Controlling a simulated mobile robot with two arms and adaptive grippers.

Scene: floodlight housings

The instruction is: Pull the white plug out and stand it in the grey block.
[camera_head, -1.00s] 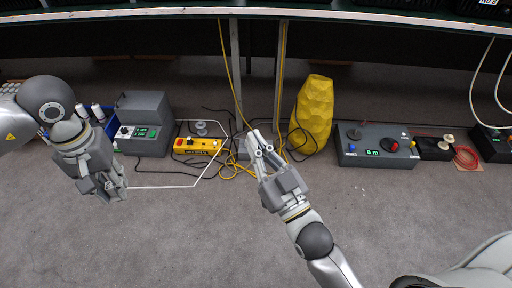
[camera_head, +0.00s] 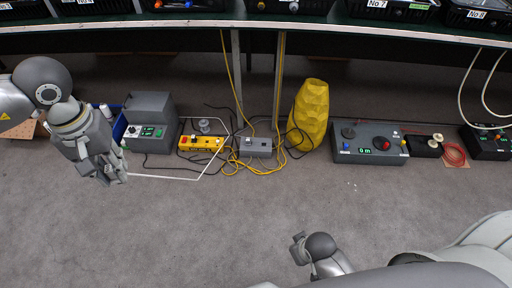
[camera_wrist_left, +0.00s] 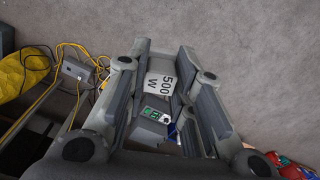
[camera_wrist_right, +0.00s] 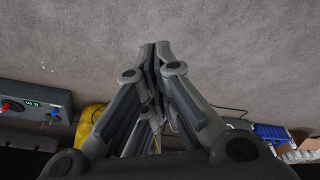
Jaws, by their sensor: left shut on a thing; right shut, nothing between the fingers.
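My left gripper (camera_head: 112,175) hangs over the floor at the left, in front of a grey case. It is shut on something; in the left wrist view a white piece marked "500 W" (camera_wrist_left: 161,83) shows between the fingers. The grey block (camera_head: 256,147) sits on the floor in the middle; the left wrist view shows it too (camera_wrist_left: 75,70). A small pale spot shows on its left top; I cannot tell whether this is the white plug. My right gripper (camera_wrist_right: 155,50) is shut and empty, well away from the block.
The grey case (camera_head: 148,125) with green displays and a yellow box (camera_head: 200,143) stand left of the block. A yellow faceted vase (camera_head: 308,115) and a grey control box (camera_head: 368,145) stand right. Yellow and black cables lie loosely around the block. The front floor is clear.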

